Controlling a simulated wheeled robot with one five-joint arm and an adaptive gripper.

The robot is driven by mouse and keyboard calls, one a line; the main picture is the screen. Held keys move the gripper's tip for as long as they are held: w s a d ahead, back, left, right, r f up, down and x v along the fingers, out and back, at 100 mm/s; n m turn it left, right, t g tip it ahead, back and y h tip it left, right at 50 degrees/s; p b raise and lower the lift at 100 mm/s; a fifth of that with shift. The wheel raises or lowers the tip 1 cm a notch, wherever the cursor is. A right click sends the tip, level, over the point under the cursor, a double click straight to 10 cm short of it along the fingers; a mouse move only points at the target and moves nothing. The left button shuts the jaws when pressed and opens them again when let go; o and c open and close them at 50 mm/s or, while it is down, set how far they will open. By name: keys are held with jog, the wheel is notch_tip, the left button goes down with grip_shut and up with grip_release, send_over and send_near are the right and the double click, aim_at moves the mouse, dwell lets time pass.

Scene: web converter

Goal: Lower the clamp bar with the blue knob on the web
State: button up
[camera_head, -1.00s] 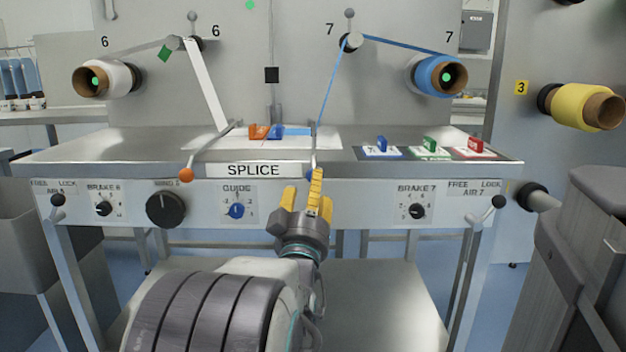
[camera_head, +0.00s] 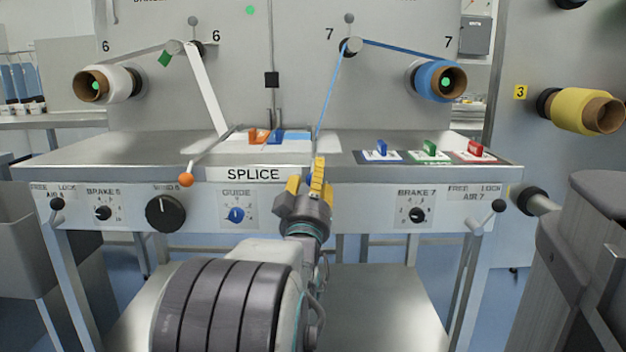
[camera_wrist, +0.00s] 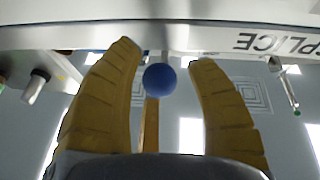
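The blue knob (camera_wrist: 160,79) shows in the wrist view, between the two yellow fingers of my gripper (camera_wrist: 164,58), with a gap on each side. My gripper is open around it, and neither finger visibly touches it. The blue web (camera_head: 331,90) runs from the blue roll (camera_head: 432,76) over a roller down to the table behind my gripper.
A second clamp bar with an orange knob (camera_head: 186,180) sticks out at the left front edge. The white web (camera_head: 205,90) comes down beside it. Three coloured blocks stand at the right. Dials line the front panel.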

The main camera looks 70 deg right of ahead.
grip_shut()
dwell(0.3)
